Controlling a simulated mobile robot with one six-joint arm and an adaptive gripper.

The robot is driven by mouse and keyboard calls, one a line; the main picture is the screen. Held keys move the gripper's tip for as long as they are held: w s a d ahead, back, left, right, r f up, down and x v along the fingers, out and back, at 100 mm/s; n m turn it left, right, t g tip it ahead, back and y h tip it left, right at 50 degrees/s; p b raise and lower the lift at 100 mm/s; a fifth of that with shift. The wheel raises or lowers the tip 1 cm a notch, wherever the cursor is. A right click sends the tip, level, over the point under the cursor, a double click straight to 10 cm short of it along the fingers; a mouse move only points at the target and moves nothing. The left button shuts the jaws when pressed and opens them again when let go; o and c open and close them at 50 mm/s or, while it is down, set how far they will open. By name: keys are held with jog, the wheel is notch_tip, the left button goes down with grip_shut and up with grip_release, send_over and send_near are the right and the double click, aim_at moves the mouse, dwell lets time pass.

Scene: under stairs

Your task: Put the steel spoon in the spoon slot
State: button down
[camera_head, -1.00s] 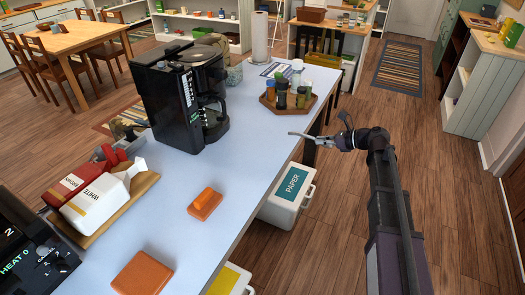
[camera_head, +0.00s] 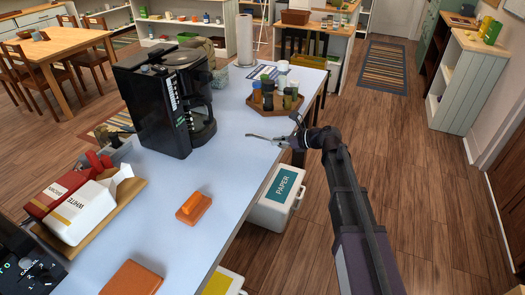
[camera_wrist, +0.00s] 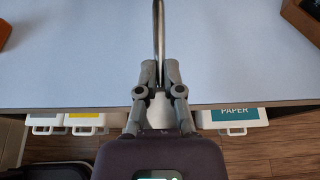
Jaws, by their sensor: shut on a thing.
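My gripper (camera_head: 294,141) is shut on the steel spoon (camera_head: 262,137), near the right edge of the pale blue table (camera_head: 235,165). In the wrist view, the fingers of my gripper (camera_wrist: 159,72) close around the spoon's thin shaft (camera_wrist: 159,30), which points straight ahead over the bare tabletop. The spoon's far end runs out of the top of the wrist view. I cannot make out a spoon slot in either view.
A black coffee machine (camera_head: 168,98) stands left of the spoon. A wooden tray (camera_head: 273,110) with several jars lies behind it. Orange blocks (camera_head: 193,207) and white and red packets (camera_head: 92,207) lie nearer. A paper bin (camera_head: 276,200) stands below the table edge.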

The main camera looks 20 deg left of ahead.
aim_at(263, 154)
jog(key=shift+s+a+f, duration=0.1)
jog(key=shift+s+a, duration=0.15)
jog(key=shift+a, duration=0.7)
jog(key=shift+s+a+f, duration=0.1)
jog(key=shift+s+a, duration=0.15)
jog(key=shift+a, duration=0.7)
jog(key=shift+a, duration=0.1)
jog(key=shift+s+a+f+b, duration=0.2)
jog(key=shift+a+b, duration=0.1)
jog(key=shift+a, duration=0.25)
jog(key=shift+d+f+b, duration=0.1)
jog(key=shift+f+b, duration=1.5)
jog(key=shift+b, duration=0.05)
jog(key=shift+f, duration=0.2)
jog(key=c, duration=0.8)
grip_release()
jog(key=shift+r, duration=0.25)
